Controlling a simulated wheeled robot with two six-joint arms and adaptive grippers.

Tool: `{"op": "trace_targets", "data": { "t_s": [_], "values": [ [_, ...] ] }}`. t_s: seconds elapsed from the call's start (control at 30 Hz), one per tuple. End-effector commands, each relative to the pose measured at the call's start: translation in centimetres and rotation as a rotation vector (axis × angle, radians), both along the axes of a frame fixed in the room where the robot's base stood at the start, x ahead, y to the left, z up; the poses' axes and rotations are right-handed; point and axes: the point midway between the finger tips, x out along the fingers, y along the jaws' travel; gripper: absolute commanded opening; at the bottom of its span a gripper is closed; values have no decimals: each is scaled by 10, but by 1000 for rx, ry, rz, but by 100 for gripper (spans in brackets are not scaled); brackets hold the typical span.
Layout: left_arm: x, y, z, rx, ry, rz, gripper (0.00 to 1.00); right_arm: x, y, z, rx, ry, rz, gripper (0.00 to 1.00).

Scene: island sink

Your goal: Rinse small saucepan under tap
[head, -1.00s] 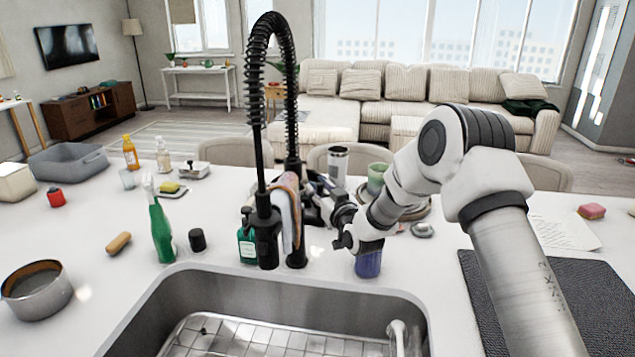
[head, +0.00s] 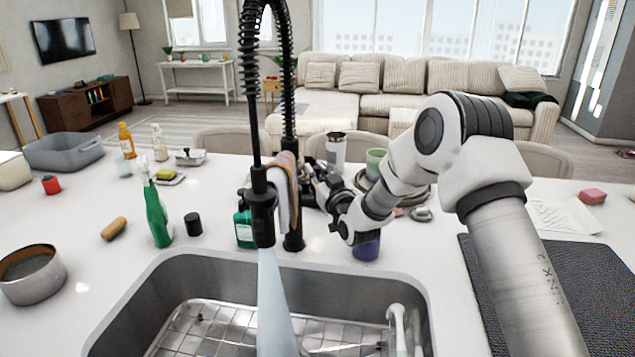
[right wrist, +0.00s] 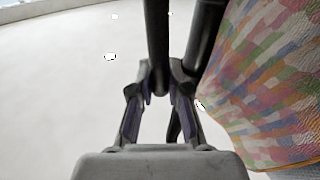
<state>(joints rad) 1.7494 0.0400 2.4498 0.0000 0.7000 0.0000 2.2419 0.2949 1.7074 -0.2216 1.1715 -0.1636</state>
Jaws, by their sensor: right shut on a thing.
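The small saucepan (head: 32,274), a grey metal pot, stands on the counter left of the sink (head: 190,270). The black spring-neck tap (head: 264,205) rises behind the sink, and a pale blue water stream (head: 273,305) falls from it into the basin. My right gripper (head: 312,188) is beside the tap's post, partly hidden by its own wrist. In the right wrist view its fingers (right wrist: 160,92) are closed around a slim black bar of the tap (right wrist: 158,45), which looks like its handle. My left gripper is out of view.
A patterned cloth (right wrist: 275,80) hangs on the tap close to my right gripper. A green spray bottle (head: 157,215), a black cup (head: 193,224) and a brush (head: 114,229) stand or lie between saucepan and tap. A wire rack (head: 205,325) lines the basin.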

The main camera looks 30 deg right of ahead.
Motion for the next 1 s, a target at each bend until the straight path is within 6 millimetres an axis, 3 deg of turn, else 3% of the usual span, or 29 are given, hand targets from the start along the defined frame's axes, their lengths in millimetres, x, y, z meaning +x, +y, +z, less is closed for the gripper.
{"op": "trace_targets", "data": {
  "t_s": [0.03,0.1,0.47,0.5,0.57,0.87,1.0],
  "values": [
    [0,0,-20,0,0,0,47,-2,2,-12,-17,-23,1,0],
    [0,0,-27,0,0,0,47,-5,4,-9,-40,-53,0,0],
    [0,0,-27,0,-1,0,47,-8,6,-2,-59,-76,0,0],
    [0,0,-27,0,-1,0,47,-8,6,-2,-59,-76,0,19],
    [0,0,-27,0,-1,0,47,-8,6,-2,-59,-76,0,40],
    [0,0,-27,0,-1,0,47,-8,6,-2,-58,-77,-1,42],
    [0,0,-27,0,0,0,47,-19,6,-5,-57,-75,-1,42]
  ]
}}
